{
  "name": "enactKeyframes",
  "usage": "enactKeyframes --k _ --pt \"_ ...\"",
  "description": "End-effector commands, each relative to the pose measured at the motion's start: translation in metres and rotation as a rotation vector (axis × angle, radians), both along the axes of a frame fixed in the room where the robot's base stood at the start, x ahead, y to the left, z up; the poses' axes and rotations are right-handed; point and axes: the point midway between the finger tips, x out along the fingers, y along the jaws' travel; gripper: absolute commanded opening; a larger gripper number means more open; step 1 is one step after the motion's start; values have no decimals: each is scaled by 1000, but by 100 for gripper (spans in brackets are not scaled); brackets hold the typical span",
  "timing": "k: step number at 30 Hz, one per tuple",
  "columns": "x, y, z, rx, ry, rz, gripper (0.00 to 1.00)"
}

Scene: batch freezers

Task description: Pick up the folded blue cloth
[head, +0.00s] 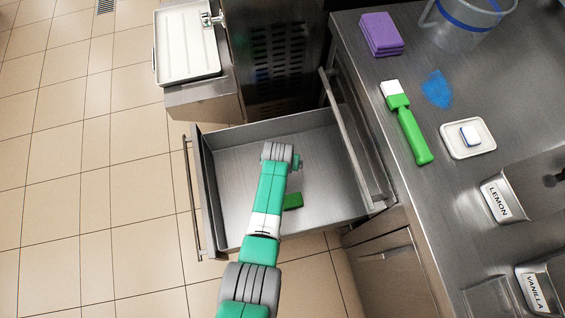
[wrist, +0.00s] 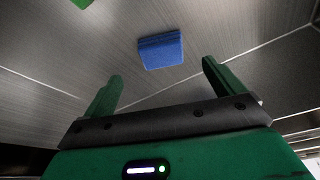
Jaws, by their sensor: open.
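The folded blue cloth (wrist: 160,51) lies on the floor of the open steel drawer in the wrist view, a small flat block with a folded edge. In the head view I do not see it; my arm covers part of the drawer. My gripper (wrist: 162,70) is open and empty, its two green fingers apart. The cloth shows beyond the fingertips, roughly centred between them, not touching them. In the head view my arm reaches down into the drawer (head: 233,158), and the gripper is mostly hidden behind the wrist.
A green object (head: 292,201) lies in the drawer. On the counter (head: 415,60) to the right are a purple folded stack (head: 381,34), a green-handled brush (head: 408,125), a blue patch (head: 437,89), a white dish (head: 467,139) and labelled tubs. Drawer walls surround my gripper.

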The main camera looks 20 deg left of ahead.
Motion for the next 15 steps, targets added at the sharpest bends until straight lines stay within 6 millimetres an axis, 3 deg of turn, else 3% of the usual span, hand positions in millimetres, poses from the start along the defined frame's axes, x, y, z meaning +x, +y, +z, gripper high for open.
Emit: enactKeyframes --k 3,7,15 --pt "5 2 -21 0 0 0 94" --pt "7 2 -23 0 -1 0 94" --pt "21 9 -65 1 -2 0 94"
